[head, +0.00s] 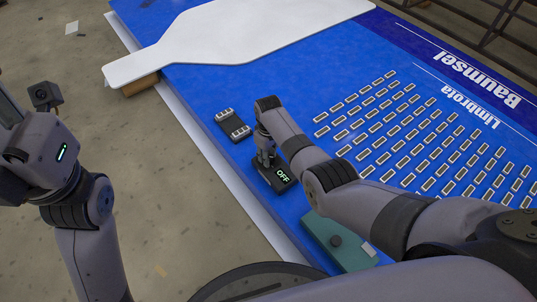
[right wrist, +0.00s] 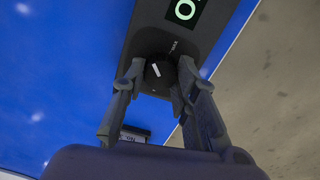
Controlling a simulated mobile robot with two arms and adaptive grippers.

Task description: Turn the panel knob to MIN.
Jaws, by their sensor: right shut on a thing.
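The dark panel (head: 286,183) with a lit green "OFF" display lies on the blue board, near its left edge. In the right wrist view the panel (right wrist: 150,20) fills the top middle, with part of its display cut off. The round black knob (right wrist: 160,72) with a white pointer line sits between the fingers of my right gripper (right wrist: 158,80), which is shut on it. In the head view my right gripper (head: 266,158) hides the knob. My left arm is at the left, away from the board; its fingers are not clearly visible.
The blue board (head: 290,85) carries many small light modules (head: 420,140) at right. A white bottle-shaped panel (head: 230,35) lies at the back. A small dark device (head: 233,125) is beyond my right gripper, and a teal box (head: 338,243) is nearer me.

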